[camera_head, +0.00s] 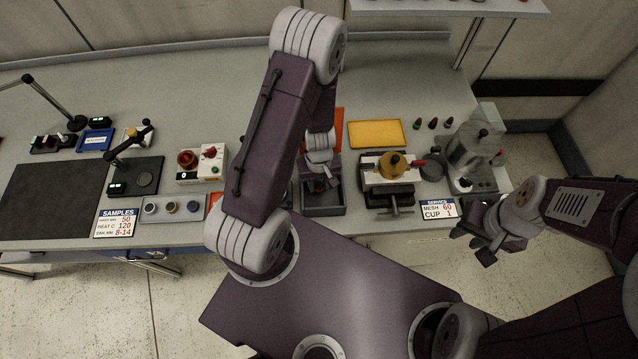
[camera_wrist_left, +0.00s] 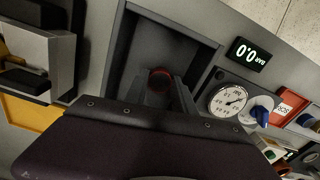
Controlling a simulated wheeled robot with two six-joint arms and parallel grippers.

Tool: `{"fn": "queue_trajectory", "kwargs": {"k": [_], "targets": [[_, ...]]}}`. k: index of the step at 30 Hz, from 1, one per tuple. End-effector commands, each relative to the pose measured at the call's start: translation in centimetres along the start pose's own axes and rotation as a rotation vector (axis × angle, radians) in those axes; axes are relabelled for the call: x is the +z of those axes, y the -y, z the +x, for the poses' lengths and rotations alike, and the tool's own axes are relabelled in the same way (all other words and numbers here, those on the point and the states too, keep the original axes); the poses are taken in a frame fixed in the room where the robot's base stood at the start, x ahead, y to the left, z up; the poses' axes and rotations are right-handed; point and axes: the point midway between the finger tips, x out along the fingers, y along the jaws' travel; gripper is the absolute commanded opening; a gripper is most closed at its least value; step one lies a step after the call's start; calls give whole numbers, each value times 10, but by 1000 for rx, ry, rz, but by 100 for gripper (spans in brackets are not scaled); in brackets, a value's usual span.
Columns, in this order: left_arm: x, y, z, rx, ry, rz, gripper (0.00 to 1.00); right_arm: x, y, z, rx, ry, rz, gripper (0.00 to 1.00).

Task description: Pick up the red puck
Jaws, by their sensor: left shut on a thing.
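The red puck (camera_wrist_left: 161,75) shows in the left wrist view as a dark red disc between my left gripper's fingertips (camera_wrist_left: 162,84). Behind it is the floor of a dark grey open tray (camera_wrist_left: 122,45). In the head view my left gripper (camera_head: 319,185) points down at this tray (camera_head: 325,211), and my own arm hides part of the scene. The gripper is shut on the puck; I cannot tell whether the puck touches the tray floor. My right gripper (camera_head: 474,244) is open and empty, in front of the bench at the right.
A vise-like fixture with a brass part (camera_head: 392,165) stands right of the tray, with a grey machine (camera_head: 473,155) beyond. A round gauge (camera_wrist_left: 228,100) and a display (camera_wrist_left: 249,54) sit close beside the tray.

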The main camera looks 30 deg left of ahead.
Motion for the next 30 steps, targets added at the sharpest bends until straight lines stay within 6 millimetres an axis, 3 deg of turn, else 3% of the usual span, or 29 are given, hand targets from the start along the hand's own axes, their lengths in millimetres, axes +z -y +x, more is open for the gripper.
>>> {"fn": "queue_trajectory", "kwargs": {"k": [1, 12, 17, 23, 25, 30], "targets": [[0, 0, -28, 0, 0, 0, 0, -3, 1, -28, 0, 0, 0, 33], [0, 0, -161, 0, 0, -1, 0, -17, 3, -160, 0, -1, 0, 33], [0, 0, -212, 0, 0, 0, 0, -22, 4, -210, 0, 0, 0, 33], [0, 0, -226, 3, 0, 2, 0, -22, 4, -218, 0, 0, 0, 33], [-1, -2, -229, 10, -2, 2, 0, -21, 4, -206, 0, 0, 0, 33], [0, -1, -244, 3, -1, 0, 0, -21, 4, -203, 0, 0, 0, 33]]}}
